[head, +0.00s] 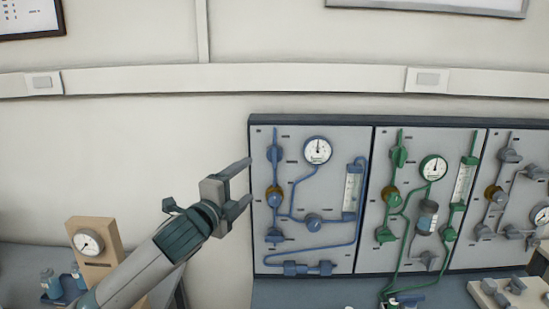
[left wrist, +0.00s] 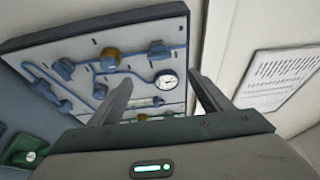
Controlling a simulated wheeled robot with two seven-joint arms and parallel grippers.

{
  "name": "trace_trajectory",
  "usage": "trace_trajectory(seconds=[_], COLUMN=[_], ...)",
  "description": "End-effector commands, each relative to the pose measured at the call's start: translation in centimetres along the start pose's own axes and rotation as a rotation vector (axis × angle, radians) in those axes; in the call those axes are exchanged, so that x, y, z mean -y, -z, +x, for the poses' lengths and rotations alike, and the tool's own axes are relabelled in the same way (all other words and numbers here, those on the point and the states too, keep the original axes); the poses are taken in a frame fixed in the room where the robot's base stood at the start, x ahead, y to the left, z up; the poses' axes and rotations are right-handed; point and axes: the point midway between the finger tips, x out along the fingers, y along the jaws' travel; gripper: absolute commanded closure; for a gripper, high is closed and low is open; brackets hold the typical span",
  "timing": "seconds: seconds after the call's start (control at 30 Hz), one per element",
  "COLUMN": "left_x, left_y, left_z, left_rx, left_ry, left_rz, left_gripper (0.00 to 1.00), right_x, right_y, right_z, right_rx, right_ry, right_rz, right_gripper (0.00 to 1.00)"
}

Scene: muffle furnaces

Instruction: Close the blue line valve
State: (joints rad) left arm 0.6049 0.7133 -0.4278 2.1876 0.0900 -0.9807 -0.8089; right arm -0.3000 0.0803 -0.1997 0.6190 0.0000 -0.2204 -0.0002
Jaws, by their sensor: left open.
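The blue line runs over the left grey panel (head: 335,240). On it are an upper blue valve handle (head: 274,153), a brass and blue regulator (head: 274,197), a lower blue valve (head: 275,236), a round blue knob (head: 313,222), a gauge (head: 318,150) and a flow tube (head: 352,190). I cannot tell which handle is the task's valve or how it is set. My left gripper (head: 249,181) is open and empty at the panel's left edge, left of the upper handle and regulator. The left wrist view shows its spread fingers (left wrist: 163,88) before the tilted panel (left wrist: 165,60).
Green-line (head: 397,205) and grey-line (head: 500,195) panels continue to the right. Small parts lie on the bench (head: 300,292) below. A wooden gauge stand (head: 95,242) and small bottles (head: 50,283) stand at left. The wall left of the panel is clear.

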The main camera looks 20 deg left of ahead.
Motion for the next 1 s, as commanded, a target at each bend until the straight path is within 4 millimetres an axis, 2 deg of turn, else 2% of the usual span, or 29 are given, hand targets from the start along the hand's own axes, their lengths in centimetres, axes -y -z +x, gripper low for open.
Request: trace_trajectory(seconds=[0.27,0.47,1.0], left_x=[0.0,0.1,0.2], left_y=[-0.1,-0.1,0.0], left_z=[0.3,1.8,10.3], left_rx=[0.001,0.002,0.001], left_ry=[-0.001,-0.002,-0.002], left_rz=[-0.003,-0.003,-0.004], left_gripper=[0.28,0.28,0.28], right_x=[0.0,0.1,0.1], right_y=[0.1,0.1,0.5], right_z=[-0.1,-0.8,-4.0], right_rx=[-0.001,-0.001,-0.002], right_ry=[0.000,0.001,0.001], right_rz=[0.000,0.000,0.001], right_gripper=[0.69,0.69,0.69])
